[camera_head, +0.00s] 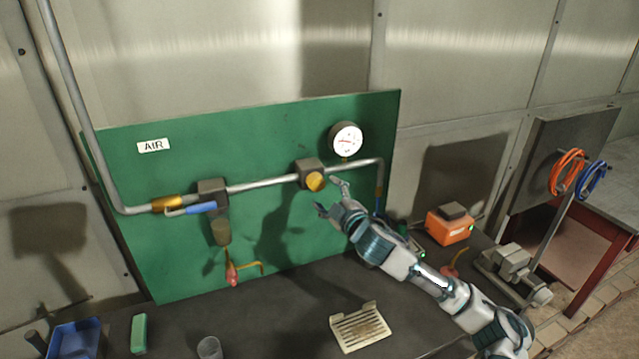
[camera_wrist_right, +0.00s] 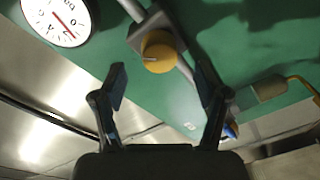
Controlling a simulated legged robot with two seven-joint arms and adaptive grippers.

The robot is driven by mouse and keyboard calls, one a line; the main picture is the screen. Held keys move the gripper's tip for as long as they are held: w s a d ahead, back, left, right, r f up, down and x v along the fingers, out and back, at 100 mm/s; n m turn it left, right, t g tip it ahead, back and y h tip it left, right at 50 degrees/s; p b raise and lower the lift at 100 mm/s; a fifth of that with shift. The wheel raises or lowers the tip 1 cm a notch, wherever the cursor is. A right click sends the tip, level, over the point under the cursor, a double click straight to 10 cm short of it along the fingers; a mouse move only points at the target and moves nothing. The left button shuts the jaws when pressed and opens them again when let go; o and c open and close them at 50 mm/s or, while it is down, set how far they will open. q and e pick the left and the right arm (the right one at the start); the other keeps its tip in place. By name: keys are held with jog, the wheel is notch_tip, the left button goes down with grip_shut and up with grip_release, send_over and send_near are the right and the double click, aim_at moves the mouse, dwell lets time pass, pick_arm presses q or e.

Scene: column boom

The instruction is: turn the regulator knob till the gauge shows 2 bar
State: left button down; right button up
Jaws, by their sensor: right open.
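The yellow regulator knob (camera_head: 315,181) sits on a dark block on the pipe across the green panel (camera_head: 270,130). It also shows in the right wrist view (camera_wrist_right: 159,52), with a pale mark line on its face. The round white gauge (camera_head: 346,139) is above and right of the knob; it also shows in the right wrist view (camera_wrist_right: 58,18) with a red needle. The reading is too small and cut off to tell. My right gripper (camera_head: 331,197) is open just below and right of the knob. In the right wrist view its fingers (camera_wrist_right: 162,88) are apart, the knob beyond them, untouched.
A blue-handled valve (camera_head: 192,209) and a filter bowl (camera_head: 221,231) are on the pipe at left. A slotted tray (camera_head: 361,328), a glass (camera_head: 209,347) and a green block (camera_head: 138,333) stand on the dark bench. An orange device (camera_head: 449,227) is at right.

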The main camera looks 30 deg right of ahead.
aim_at(319, 186)
jog(key=w, duration=0.5)
jog(key=shift+w+p, duration=0.1)
jog(key=shift+p, duration=0.2)
jog(key=c, duration=1.2)
jog(key=shift+o, duration=0.2)
jog(key=shift+a, duration=0.1)
